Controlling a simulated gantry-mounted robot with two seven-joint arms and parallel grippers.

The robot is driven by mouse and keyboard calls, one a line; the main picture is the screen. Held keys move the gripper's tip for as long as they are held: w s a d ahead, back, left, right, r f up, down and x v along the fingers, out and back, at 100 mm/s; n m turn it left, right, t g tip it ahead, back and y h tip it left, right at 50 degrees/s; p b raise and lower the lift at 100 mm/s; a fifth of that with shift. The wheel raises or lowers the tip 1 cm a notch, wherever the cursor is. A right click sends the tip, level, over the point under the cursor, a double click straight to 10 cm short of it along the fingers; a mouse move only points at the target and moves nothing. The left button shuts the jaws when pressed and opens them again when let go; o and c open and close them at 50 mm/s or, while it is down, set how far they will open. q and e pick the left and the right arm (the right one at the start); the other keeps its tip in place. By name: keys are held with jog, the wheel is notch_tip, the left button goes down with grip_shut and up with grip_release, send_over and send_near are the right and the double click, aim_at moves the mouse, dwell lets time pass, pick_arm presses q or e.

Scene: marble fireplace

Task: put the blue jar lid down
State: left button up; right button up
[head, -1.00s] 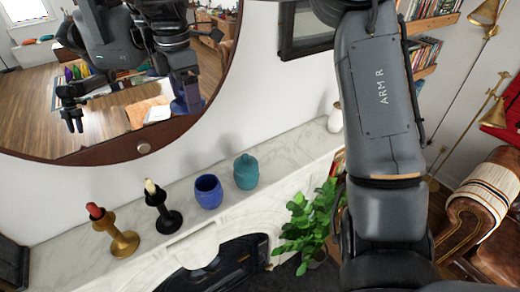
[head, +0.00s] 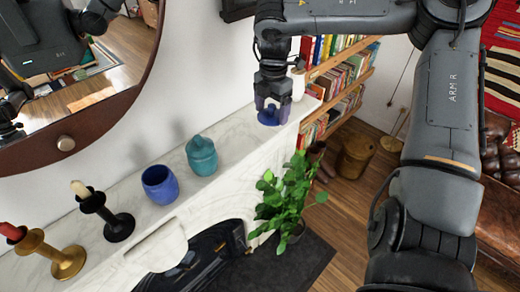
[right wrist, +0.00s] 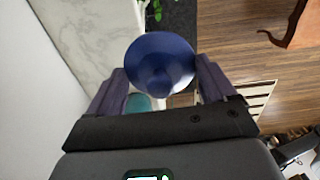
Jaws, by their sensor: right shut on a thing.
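My right gripper (head: 271,103) is shut on the blue jar lid (head: 268,117), with a finger on either side of it. In the head view they are at the far right end of the marble mantel (head: 238,127). In the right wrist view the round lid (right wrist: 160,58) sits between the purple-grey fingers, with marble to its left and wood floor to its right. I cannot tell whether the lid touches the mantel. The open blue jar (head: 160,186) stands on the mantel, left of a lidded teal jar (head: 201,157). My left gripper is not directly in view.
A black candlestick (head: 117,226) and a brass candlestick (head: 67,262) stand at the mantel's left. A white vase (head: 298,84) is just behind my right gripper. A plant (head: 285,200) and bookshelves (head: 340,80) are beyond the mantel edge. Marble between the teal jar and gripper is bare.

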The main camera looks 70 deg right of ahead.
aim_at(275, 115)
jog(key=f, duration=0.1)
jog(key=s+f+b, duration=0.1)
jog(key=f, duration=0.1)
jog(key=shift+s+f, duration=0.2)
jog(key=shift+s, duration=0.05)
jog(key=shift+w+f, duration=0.15)
jog(key=shift+w, duration=0.05)
jog(key=w+f, duration=0.2)
jog(key=w, duration=0.1)
jog(key=w+a+f+p, duration=0.1)
jog(key=w+f, duration=0.1)
jog(key=w, duration=0.2)
jog(key=w+f+p, duration=0.1)
jog(key=w+f, duration=0.1)
jog(key=w, duration=0.1)
jog(key=shift+w+a, duration=0.15)
jog(key=shift+a, duration=0.25)
jog(key=shift+w+a+f, duration=0.1)
jog(key=shift+w+f, duration=0.25)
jog(key=shift+w, duration=0.25)
jog(key=shift+f+p, duration=1.05)
jog(key=shift+f, duration=0.8)
pick_arm(q)
notch_tip(275, 115, up, 2)
jog(key=shift+w+d+r, duration=0.1)
jog(key=shift+w+d, duration=0.05)
pick_arm(e)
jog(key=shift+f, duration=0.15)
